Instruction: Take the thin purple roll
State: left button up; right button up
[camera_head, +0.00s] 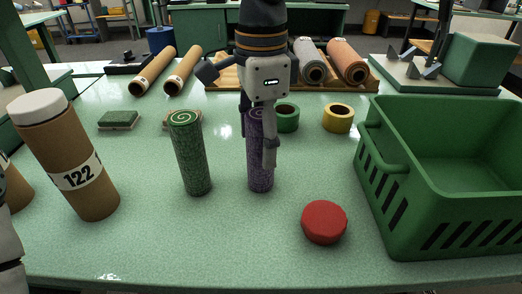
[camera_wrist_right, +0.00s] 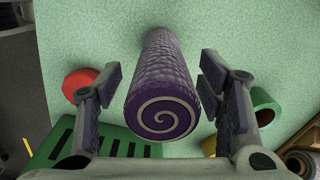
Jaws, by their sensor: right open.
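The thin purple roll (camera_head: 259,176) stands upright on the table in the middle of the head view, with a textured side. In the right wrist view its spiral end (camera_wrist_right: 162,117) faces the camera. My right gripper (camera_head: 258,137) is over it from above, with a finger on either side. In the right wrist view my right gripper (camera_wrist_right: 160,70) is open, with gaps between the fingers and the roll. My left gripper is not in view.
A green roll (camera_head: 190,155) stands just left of the purple one. A red round piece (camera_head: 324,221) and a green basket (camera_head: 372,196) are to the right. Green (camera_head: 287,117) and yellow (camera_head: 338,118) tape rolls lie behind. A capped brown tube (camera_head: 70,160) stands left.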

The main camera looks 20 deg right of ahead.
jog(key=shift+w+f, duration=0.1)
jog(key=shift+f, duration=0.1)
jog(key=c, duration=1.3)
jog(key=shift+o, duration=0.2)
